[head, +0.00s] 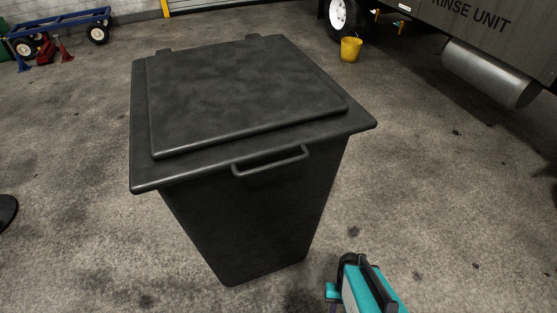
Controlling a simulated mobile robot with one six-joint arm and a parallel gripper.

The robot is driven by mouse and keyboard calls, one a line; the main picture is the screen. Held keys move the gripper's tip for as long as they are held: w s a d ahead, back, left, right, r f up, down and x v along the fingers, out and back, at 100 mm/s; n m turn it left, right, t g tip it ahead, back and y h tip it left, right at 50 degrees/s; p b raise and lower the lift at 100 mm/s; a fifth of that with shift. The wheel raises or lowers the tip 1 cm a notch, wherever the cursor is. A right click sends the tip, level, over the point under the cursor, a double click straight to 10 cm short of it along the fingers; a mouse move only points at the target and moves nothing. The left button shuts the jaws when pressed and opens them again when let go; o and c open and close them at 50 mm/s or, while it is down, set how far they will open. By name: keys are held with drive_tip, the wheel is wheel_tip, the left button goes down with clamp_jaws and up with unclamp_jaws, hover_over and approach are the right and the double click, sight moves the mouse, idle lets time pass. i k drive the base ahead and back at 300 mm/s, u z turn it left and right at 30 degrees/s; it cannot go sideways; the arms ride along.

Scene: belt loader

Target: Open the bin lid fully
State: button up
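The dark grey bin (245,220) stands upright on the floor, left of the middle of the head view. Its lid (240,90) lies flat and shut over the top, with a raised centre panel. Two small hinge blocks show at the lid's back edge. The inside of the bin is hidden. A teal and black part at the bottom edge, to the right of the bin, seems to be part of my own arm. No gripper fingers show.
A yellow bucket (351,49) stands behind the bin to the right. A grey rinse unit (490,45) on wheels with a metal cylinder fills the upper right. A blue cart (60,22) is at the upper left.

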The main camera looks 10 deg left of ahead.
sight(203, 110)
drive_tip(key=z, duration=0.15)
drive_tip(key=k, duration=1.45)
drive_tip(key=u, duration=1.1)
drive_tip(key=i, duration=1.5)
drive_tip(key=z, duration=0.5)
